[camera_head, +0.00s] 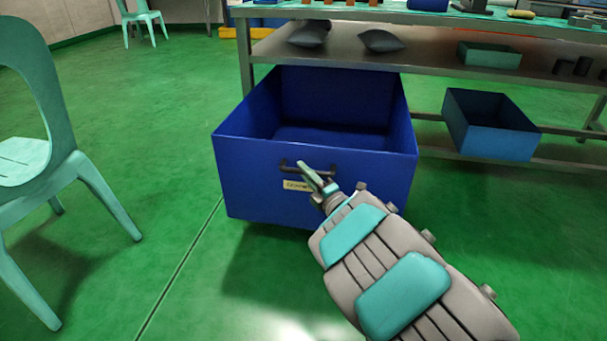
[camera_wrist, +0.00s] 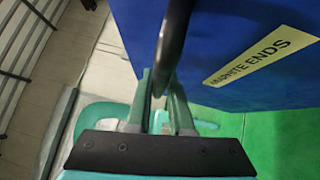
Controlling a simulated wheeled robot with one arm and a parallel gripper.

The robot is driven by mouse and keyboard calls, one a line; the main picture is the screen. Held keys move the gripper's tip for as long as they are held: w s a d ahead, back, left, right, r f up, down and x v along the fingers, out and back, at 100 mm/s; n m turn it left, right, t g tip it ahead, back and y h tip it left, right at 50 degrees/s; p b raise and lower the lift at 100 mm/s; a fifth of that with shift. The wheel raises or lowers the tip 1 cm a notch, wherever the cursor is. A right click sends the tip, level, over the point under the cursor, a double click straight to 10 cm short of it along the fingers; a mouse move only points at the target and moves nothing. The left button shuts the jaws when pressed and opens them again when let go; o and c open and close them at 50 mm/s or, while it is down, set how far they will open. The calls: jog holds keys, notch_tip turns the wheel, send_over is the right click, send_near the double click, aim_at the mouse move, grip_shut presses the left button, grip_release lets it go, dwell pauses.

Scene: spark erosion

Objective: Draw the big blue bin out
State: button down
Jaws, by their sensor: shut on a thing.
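The big blue bin (camera_head: 250,172) stands under the workbench, with its front part out past the bench's front edge. Its open top shows an empty-looking inside. A dark bar handle (camera_head: 290,164) and a pale label (camera_head: 294,186) are on its front face. My gripper (camera_head: 318,178) is at the handle, shut on it. In the wrist view, the dark handle (camera_wrist: 175,38) runs between the two green fingers of my gripper (camera_wrist: 160,85). The bin's blue face (camera_wrist: 215,40) and its label, ending in "ENDS" (camera_wrist: 262,60), are beside it.
A smaller blue bin (camera_head: 490,140) sits on the lower rail at right. The workbench shelf (camera_head: 440,62) holds dark cushion-like bags (camera_head: 380,41) and a green tray (camera_head: 489,54). A green chair (camera_head: 60,160) stands at left. The green floor (camera_head: 180,290) in front is clear.

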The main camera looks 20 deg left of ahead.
jog(key=shift+s+a, duration=0.15)
jog(key=c, duration=0.8)
grip_release()
jog(key=v, duration=0.7)
jog(key=shift+d+p, duration=0.35)
jog(key=shift+s+f, duration=0.1)
jog(key=shift+s, duration=0.05)
